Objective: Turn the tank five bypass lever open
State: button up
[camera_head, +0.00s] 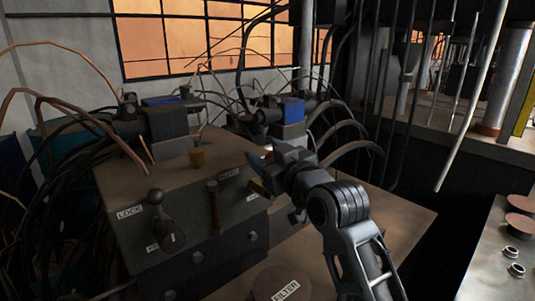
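A brown metal box (125,185) at centre left carries levers on its front. A dark ball-knobbed lever (157,198) stands by the LOCK label (130,212), with a partly covered label below it. A brown upright lever (214,206) is to its right, near a small white label (228,174) too blurred to read. A short yellowish piece (258,187) shows beside my gripper. I cannot read which lever is the tank five bypass. My gripper (259,160) is at the box's right end, right of the brown lever and apart from it. Its finger opening is unclear.
Cables and hoses crowd the box's left and back. A blue-topped unit (291,112) stands behind my gripper. A round cover labelled FILTER (285,290) is at the bottom. A pale grey surface (490,262) with discs is at right, past a dark gap.

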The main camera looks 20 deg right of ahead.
grip_shut()
dwell(0.3)
jog(key=shift+w, duration=0.1)
